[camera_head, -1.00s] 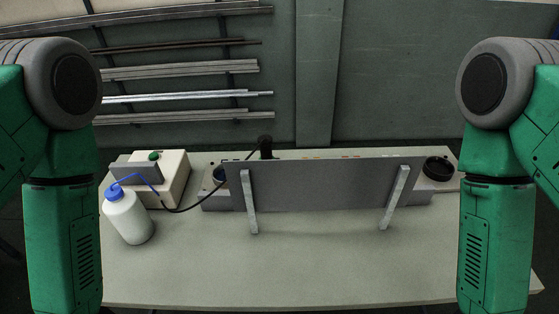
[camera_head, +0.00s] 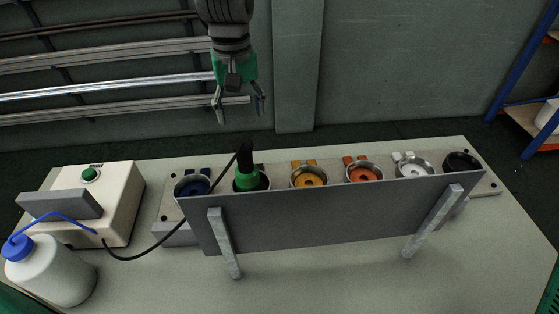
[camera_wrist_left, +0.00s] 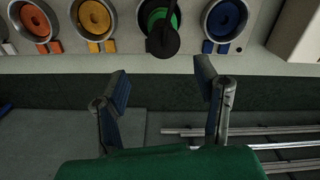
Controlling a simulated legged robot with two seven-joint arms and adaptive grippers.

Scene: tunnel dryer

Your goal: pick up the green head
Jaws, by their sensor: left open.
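The green head (camera_head: 246,180) sits in a round cup, second from the left in a row of cups behind the grey panel. A black upright part with a black cable rises from it. In the left wrist view the green head (camera_wrist_left: 158,16) is at the top, partly covered by the black part. My left gripper (camera_head: 241,115) hangs fingers down, open and empty, above and behind the green head, apart from it. Its two fingers (camera_wrist_left: 162,82) show spread in the left wrist view, just below the green head. My right gripper is out of view.
The row also has cups with blue (camera_head: 193,186), yellow (camera_head: 310,178), orange (camera_head: 364,174), white and black centres. A grey panel (camera_head: 320,212) on struts stands in front. A white box (camera_head: 115,190) with a green button and a white bottle (camera_head: 55,275) are left. The table front is clear.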

